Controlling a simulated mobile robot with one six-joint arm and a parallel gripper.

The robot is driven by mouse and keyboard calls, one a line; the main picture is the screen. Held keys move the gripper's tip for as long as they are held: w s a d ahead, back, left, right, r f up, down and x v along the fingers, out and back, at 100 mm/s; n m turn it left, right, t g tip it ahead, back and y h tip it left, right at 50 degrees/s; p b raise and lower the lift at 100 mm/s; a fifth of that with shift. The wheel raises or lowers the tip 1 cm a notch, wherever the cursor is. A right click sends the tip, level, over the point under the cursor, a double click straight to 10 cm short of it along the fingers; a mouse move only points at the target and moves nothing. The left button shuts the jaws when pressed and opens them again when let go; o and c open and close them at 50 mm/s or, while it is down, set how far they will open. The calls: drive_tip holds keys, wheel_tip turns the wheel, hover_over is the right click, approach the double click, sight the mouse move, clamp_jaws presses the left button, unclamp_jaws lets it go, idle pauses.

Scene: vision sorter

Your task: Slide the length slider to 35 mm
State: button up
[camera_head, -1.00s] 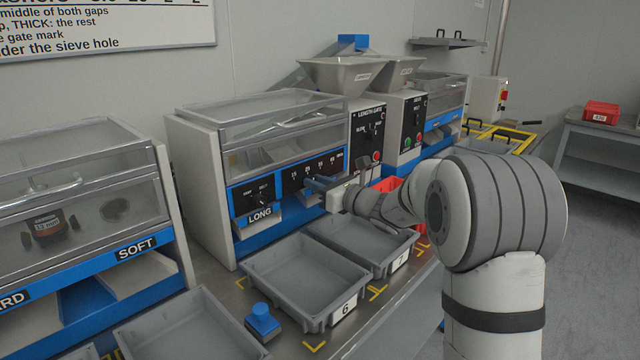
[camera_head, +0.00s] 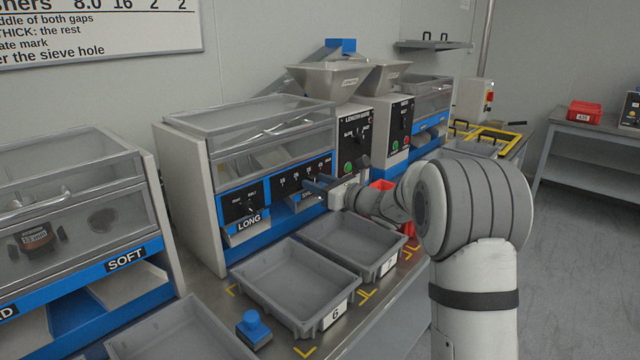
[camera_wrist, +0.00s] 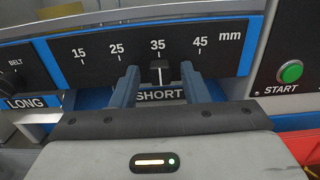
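The length slider's knob (camera_wrist: 159,66) is in line with the 35 mark in the wrist view, on a black scale panel (camera_wrist: 222,62) marked 15, 25, 35 and 45 mm. My gripper (camera_wrist: 160,78) is open, with one blue-grey finger on each side of the knob and gaps visible between. A SHORT label shows below the knob, between the fingers. In the head view, my gripper (camera_head: 314,184) is at the blue front of the sorter (camera_head: 187,190), and its fingers hide part of the scale there.
A green START button (camera_wrist: 290,71) is right of the scale, and a BELT knob (camera_wrist: 12,82) is left. In the head view, two grey trays (camera_head: 262,262) (camera_head: 325,222) stand below the sorter front. A blue block-like object (camera_head: 252,322) is near the table edge.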

drive_tip(key=shift+s+d, duration=0.1)
drive_tip(key=p+v, duration=0.1)
drive_tip(key=v, duration=0.6)
drive_tip(key=shift+s+d, duration=0.25)
drive_tip(key=shift+r, duration=0.1)
drive_tip(key=s+a+r+n+g+h+p, duration=0.1)
drive_tip(key=s+a+r+n+g+p, duration=0.15)
drive_tip(key=s+n+p, duration=0.35)
drive_tip(key=s+a+r+n+g+h+p, duration=0.1)
drive_tip(key=s+r+n+g+p, duration=0.25)
drive_tip(key=s, duration=0.55)
drive_tip(key=s+a+r+n+g+h+p, duration=0.25)
drive_tip(key=s+n+p, duration=0.2)
drive_tip(key=s, duration=0.25)
drive_tip(key=s+d+r+n+g+h+p, duration=0.1)
drive_tip(key=s+d+r+n+h+p, duration=0.2)
drive_tip(key=s, duration=0.5)
drive_tip(key=s+d+r+n+h+p, duration=0.3)
drive_tip(key=s+d+n+h+p, duration=0.2)
drive_tip(key=s+d+n+p, duration=0.2)
drive_tip(key=s+d+n, duration=0.1)
drive_tip(key=d+n, duration=0.1)
drive_tip(key=n, duration=0.1)
drive_tip(key=shift+g, duration=0.35)
drive_tip(key=shift+r, duration=0.1)
